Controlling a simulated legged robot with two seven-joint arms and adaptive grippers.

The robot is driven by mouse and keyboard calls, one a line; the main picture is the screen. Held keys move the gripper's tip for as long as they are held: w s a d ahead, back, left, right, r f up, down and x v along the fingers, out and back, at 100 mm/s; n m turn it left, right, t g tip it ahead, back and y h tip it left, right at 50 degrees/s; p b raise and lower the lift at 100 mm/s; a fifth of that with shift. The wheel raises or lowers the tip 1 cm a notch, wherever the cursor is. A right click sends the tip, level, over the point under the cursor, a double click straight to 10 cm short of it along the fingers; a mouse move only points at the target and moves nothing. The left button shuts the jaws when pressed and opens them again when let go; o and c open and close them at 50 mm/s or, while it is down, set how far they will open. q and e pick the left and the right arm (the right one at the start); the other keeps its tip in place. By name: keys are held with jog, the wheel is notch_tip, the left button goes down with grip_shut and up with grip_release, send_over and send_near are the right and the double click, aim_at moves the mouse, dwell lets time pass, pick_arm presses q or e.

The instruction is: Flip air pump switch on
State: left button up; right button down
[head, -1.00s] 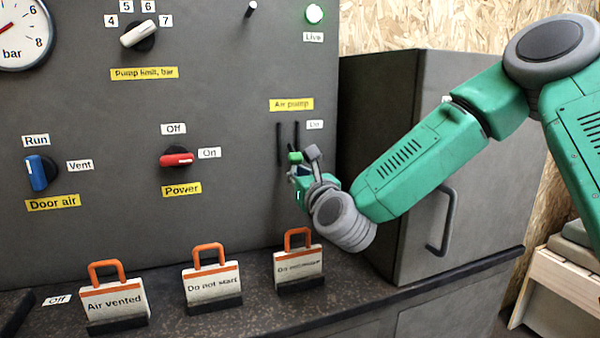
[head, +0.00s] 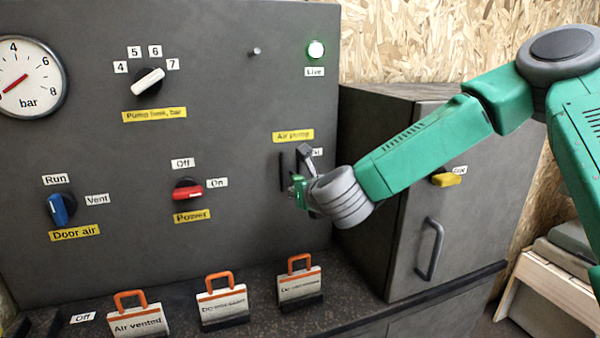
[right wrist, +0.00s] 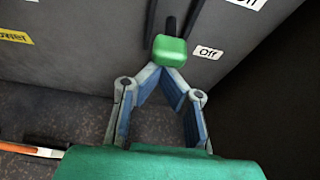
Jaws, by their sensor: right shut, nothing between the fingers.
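The air pump switch has a green knob (right wrist: 170,50) in a dark slot on the grey panel, below the yellow "Air pump" label (head: 293,135). In the right wrist view the knob is beside the "Off" label (right wrist: 208,52), with slot visible above it. My right gripper (head: 302,182) is in front of this switch and partly hides it in the head view. In the right wrist view the right gripper (right wrist: 163,70) is shut and empty, its fingertips meeting just under the knob. I cannot tell whether they touch it. My left gripper is not in view.
The red power knob (head: 188,195) and blue door air knob (head: 60,208) are left on the panel. Tags including "Air vented" (head: 137,322) stand on the ledge below. A grey cabinet with a handle (head: 430,250) is at right.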

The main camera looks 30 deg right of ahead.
aim_at(298, 177)
pick_arm(q)
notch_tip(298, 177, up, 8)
jog(key=p, duration=0.6)
jog(key=shift+p, duration=0.3)
pick_arm(e)
jog(key=shift+d+r+g+y, duration=0.1)
jog(key=shift+r+g+y, duration=0.2)
jog(key=shift+r+g, duration=1.3)
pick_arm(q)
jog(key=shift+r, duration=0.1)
pick_arm(e)
jog(key=shift+r, duration=0.2)
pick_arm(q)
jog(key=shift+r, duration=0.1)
pick_arm(e)
jog(key=shift+r, duration=0.1)
